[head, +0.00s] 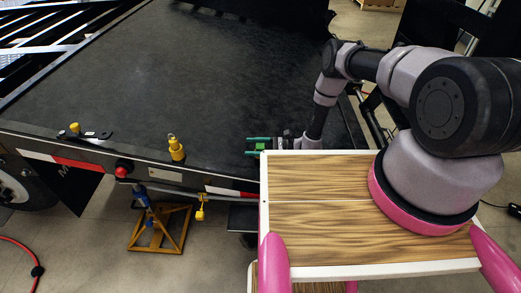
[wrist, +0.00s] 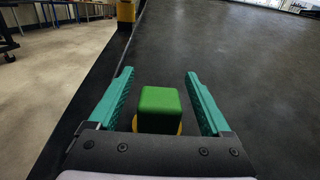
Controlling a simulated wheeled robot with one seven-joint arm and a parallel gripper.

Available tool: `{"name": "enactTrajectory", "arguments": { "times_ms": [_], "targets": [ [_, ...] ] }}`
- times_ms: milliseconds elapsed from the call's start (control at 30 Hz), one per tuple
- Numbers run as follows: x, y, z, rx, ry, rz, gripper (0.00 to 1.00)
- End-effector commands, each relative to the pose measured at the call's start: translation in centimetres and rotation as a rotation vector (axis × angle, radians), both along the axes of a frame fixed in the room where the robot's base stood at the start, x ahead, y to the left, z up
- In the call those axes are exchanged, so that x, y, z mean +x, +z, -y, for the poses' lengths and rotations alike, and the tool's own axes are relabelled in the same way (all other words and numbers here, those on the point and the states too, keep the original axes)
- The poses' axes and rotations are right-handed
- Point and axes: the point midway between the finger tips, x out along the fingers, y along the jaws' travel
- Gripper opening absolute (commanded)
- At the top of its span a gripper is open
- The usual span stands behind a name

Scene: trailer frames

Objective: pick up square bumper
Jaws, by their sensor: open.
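A green square block with rounded edges, which fits the square bumper (wrist: 160,108), sits between my gripper's two teal fingers in the wrist view. Yellow shows around its lower edge. My gripper (wrist: 159,73) is open, with a gap visible between the block and each finger. In the head view my gripper (head: 248,146) is low over the near edge of the dark trailer deck (head: 200,70), just left of my wooden-topped base. The bumper is small there and mostly hidden by the fingers. How it is fixed underneath cannot be seen.
A yellow fitting (head: 177,150) stands upright on the deck edge to the left, and a yellow-topped black latch (head: 75,129) is further left. A blue jack (head: 148,205) on a yellow stand (head: 160,230) is below the edge. The deck's middle is clear.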

Motion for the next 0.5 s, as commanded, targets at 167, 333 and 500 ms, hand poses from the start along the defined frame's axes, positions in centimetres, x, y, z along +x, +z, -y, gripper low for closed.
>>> {"name": "enactTrajectory", "arguments": {
  "times_ms": [167, 333, 500],
  "targets": [
    [0.01, -0.01, -0.06, 0.000, -0.001, 0.000, 0.82],
    [0.00, -0.01, -0.05, 0.000, 0.000, 0.000, 0.33],
    [0.01, 0.00, -0.04, 0.000, -0.001, 0.000, 0.00]
  ]
}}
